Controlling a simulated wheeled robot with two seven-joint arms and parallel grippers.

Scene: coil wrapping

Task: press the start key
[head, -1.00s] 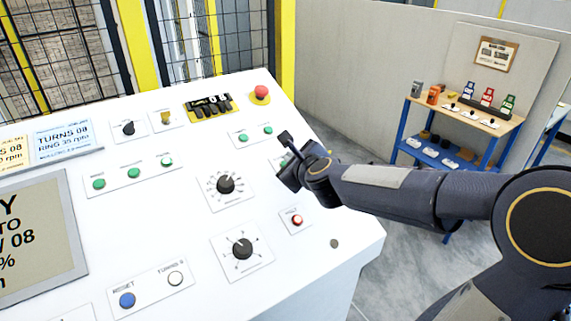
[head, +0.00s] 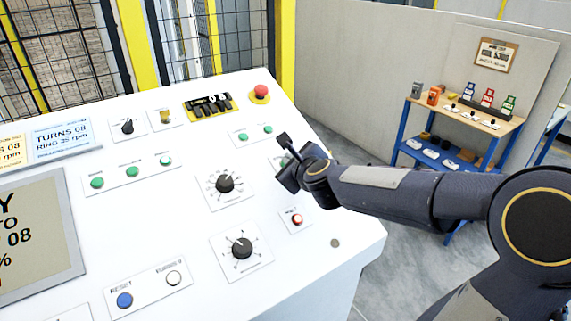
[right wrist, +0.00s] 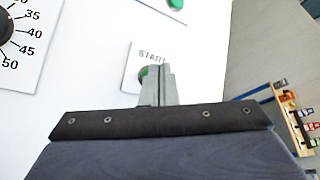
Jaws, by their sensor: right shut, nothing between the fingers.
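The start key is a green round button (right wrist: 144,73) on a white plate labelled START, in the right wrist view. My right gripper (right wrist: 158,72) is shut and empty, and its fingers cover part of the green button. I cannot tell whether the fingertips touch the button. In the head view, my right gripper (head: 288,177) is over the right side of the white control panel (head: 150,225). It hides most of the start key's plate there. My left gripper is not in view.
A black dial (head: 224,183) is left of my gripper, with another dial (head: 242,248) below it. A red lit button (head: 297,219) is just under the gripper. A red mushroom button (head: 261,91) is at the panel's top right. A blue-framed bench (head: 455,120) stands beyond.

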